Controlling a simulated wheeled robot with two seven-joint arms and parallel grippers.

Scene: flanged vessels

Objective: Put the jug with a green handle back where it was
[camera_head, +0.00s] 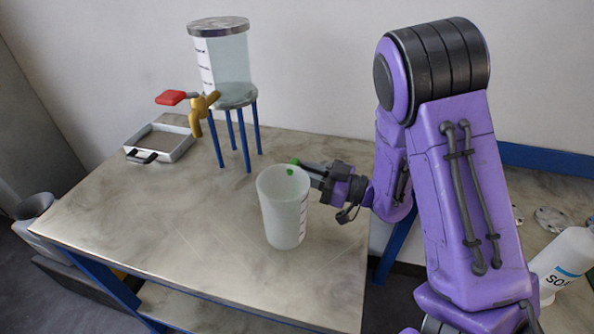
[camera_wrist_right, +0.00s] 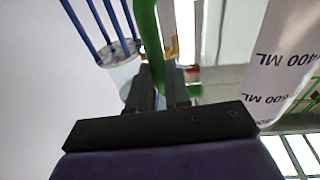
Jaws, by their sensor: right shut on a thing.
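The jug (camera_head: 283,212) is a translucent white, roughly upright beaker with dark volume marks and a green handle (camera_head: 291,171). It is at the right part of the metal table; I cannot tell whether its base touches the top. My right gripper (camera_head: 312,174) comes in from the right and is shut on the green handle. In the right wrist view the handle (camera_wrist_right: 147,38) runs between the fingers (camera_wrist_right: 164,88), and the jug's wall (camera_wrist_right: 288,62) with "400 ML" and "600 ML" marks is at the right. My left gripper is not in view.
A clear tank (camera_head: 228,62) stands on a blue-legged stand with a brass tap (camera_head: 202,108) and red lever (camera_head: 171,98). A square metal tray (camera_head: 176,146) lies at the table's back left. The middle of the table (camera_head: 170,220) is bare.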

